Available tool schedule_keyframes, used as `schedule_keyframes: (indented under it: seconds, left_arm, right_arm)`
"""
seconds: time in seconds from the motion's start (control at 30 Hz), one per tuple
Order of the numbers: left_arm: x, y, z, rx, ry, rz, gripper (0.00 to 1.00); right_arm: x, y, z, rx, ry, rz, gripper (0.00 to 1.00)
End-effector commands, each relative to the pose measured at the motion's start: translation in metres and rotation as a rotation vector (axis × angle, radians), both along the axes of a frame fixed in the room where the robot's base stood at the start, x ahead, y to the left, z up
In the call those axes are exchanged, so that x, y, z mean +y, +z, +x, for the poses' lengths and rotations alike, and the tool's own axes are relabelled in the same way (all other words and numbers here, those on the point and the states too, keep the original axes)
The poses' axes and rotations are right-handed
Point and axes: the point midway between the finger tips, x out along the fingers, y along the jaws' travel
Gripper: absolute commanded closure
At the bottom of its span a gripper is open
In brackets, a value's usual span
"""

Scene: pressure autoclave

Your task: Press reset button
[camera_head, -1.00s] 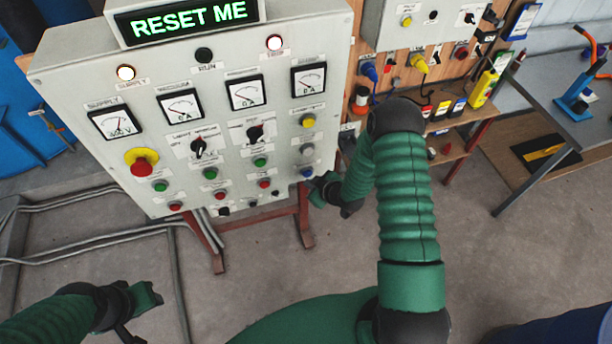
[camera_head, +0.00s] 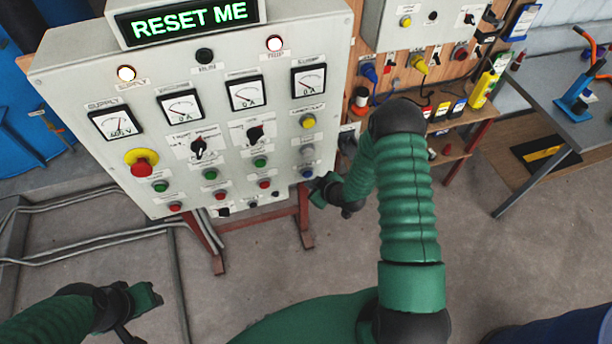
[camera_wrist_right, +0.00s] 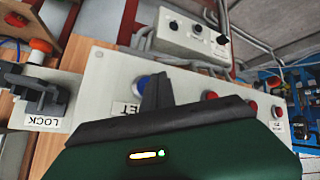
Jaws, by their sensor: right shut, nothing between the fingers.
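The grey control panel (camera_head: 80,75) has a lit green "RESET ME" sign (camera_head: 190,20) on top. A blue button (camera_head: 306,173) sits at its lower right. In the right wrist view the blue button (camera_wrist_right: 142,84) has a label ending in "ET" beside it. My right gripper (camera_head: 318,186) is shut and empty, close to the panel's lower right corner. In the wrist view its fingertips (camera_wrist_right: 156,88) partly cover the blue button; I cannot tell whether they touch it. My left gripper (camera_head: 147,297) is low at the left, away from the panel; its fingers are unclear.
The panel also carries several meters, knobs and red, green and yellow buttons, with a red emergency stop (camera_head: 141,168) at left. A wooden shelf (camera_head: 460,135) with bottles and a grey table (camera_head: 560,105) stand at right.

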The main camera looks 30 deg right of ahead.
Motion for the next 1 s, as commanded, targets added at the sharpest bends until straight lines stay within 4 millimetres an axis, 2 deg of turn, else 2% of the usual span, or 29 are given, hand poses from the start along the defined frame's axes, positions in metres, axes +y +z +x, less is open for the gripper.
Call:
schedule_keyframes:
  seconds: [0.77, 1.0]
  left_arm:
    - [-0.0001, -0.0001, 0.0000, 0.000, 0.000, 0.000, 0.64]
    - [-0.0001, -0.0039, 0.0000, 0.000, 0.000, 0.000, 0.64]
  right_arm:
    - [0.0010, 0.0003, 0.0001, 0.000, 0.000, -0.002, 1.00]
    - [-0.0033, 0.0003, 0.0065, -0.001, 0.001, -0.002, 1.00]
